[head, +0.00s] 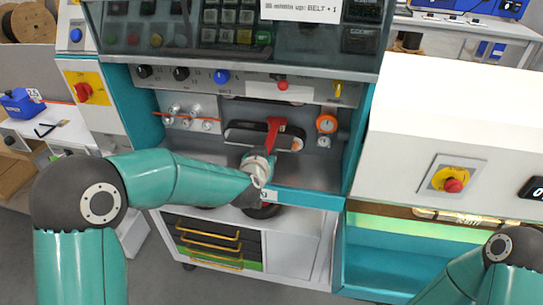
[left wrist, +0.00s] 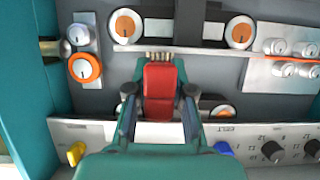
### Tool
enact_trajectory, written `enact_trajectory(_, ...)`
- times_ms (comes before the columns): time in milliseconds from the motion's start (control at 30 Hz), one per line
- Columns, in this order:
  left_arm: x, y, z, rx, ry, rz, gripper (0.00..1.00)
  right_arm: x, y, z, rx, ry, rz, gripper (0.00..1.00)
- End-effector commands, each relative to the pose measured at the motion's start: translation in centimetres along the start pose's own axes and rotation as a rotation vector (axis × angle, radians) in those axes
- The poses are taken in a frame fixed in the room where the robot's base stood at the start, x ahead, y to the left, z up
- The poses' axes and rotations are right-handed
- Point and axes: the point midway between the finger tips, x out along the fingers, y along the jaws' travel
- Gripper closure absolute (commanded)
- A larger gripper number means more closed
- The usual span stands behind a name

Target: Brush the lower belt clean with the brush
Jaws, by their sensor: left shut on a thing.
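My left gripper (head: 264,160) is shut on the brush (head: 275,130), a red block that stands up out of its fingers in the head view. In the left wrist view my left gripper (left wrist: 159,103) has one finger on each side of the red brush (left wrist: 159,82). Its pale bristles point at the lower belt (head: 240,134), a dark loop around rollers in the machine recess. In the left wrist view, which is turned over, this belt (left wrist: 183,29) runs along the top. I cannot tell whether the bristles touch it. My right gripper is out of the head view.
An orange-ringed dial (head: 327,123) and a plate of small knobs (head: 190,114) flank the belts. A knob panel (head: 225,79) overhangs the recess. A teal front ledge (head: 305,197) lies below.

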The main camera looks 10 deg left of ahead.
Motion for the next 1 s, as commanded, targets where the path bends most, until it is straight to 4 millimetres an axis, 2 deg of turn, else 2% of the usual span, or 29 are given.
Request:
enact_trajectory(100,0.1,-1.2,0.1,-0.003,0.0,-0.003,1.0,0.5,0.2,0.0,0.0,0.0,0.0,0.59)
enact_trajectory(367,0.0,-2.2,0.1,-0.002,0.0,-0.002,1.0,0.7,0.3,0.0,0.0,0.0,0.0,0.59)
enact_trajectory(800,0.1,-5.7,0.2,-0.002,0.001,-0.003,1.0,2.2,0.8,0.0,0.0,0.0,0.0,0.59)
enact_trajectory(1000,0.1,-6.3,0.2,-0.002,0.001,-0.002,1.0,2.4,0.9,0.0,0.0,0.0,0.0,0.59)
